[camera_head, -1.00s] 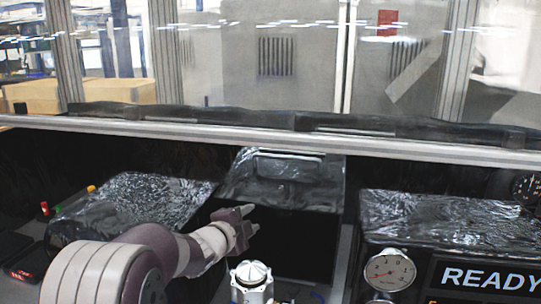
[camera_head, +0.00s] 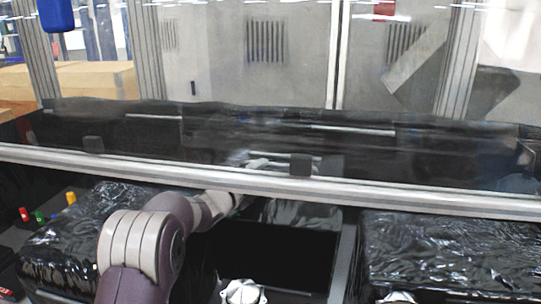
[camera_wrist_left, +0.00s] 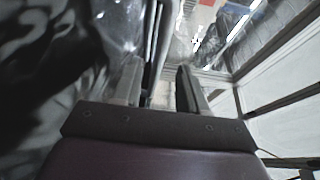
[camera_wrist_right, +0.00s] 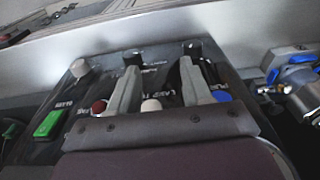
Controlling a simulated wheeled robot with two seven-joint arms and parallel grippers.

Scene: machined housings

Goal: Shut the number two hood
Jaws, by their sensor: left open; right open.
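The middle hood (camera_head: 300,214), wrapped in shiny dark sheeting, stands raised behind a dark square opening (camera_head: 275,255) in the head view. I see no number on it. Its upper part and a pale handle-like bar (camera_head: 297,156) show dimly through the glass above the rail. My left gripper (camera_head: 258,163) is open near that bar, partly blurred by the glass; I cannot tell whether it touches. The left wrist view shows its two fingers (camera_wrist_left: 160,90) apart with nothing clear between them. My right gripper (camera_wrist_right: 160,80) is open over a button panel (camera_wrist_right: 80,90), outside the head view.
A metal rail (camera_head: 400,194) crosses the head view in front of the hood. Wrapped covers stand at left (camera_head: 70,240) and right (camera_head: 450,250). A white metal fitting (camera_head: 243,291) is at the front. The button panel has a green switch (camera_wrist_right: 48,124) and a blue button (camera_wrist_right: 222,96).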

